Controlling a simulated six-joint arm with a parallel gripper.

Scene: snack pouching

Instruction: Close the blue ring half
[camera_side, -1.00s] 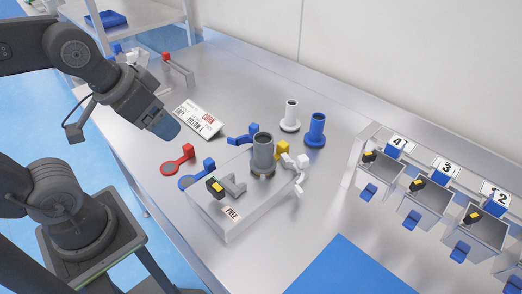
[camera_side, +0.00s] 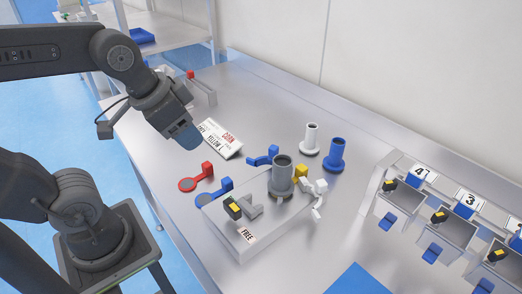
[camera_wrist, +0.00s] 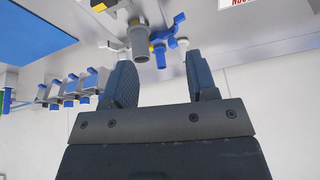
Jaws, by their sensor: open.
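The blue ring half (camera_side: 262,157) is a small blue clamp piece beside the grey upright tube (camera_side: 282,176) on the clear-grey block (camera_side: 235,235). It stands out to the left of the tube, apart from it. A white ring half (camera_side: 315,190) sticks out on the right of the tube, with a yellow piece (camera_side: 300,173) by it. My gripper (camera_side: 187,136) hangs open and empty above the table, left of the block.
A white and a blue flanged post (camera_side: 335,156) stand behind the block. Red (camera_side: 196,178) and blue (camera_side: 214,190) paddles lie left of it. A label card (camera_side: 219,138) lies near my gripper. Numbered bins (camera_side: 445,230) stand at right.

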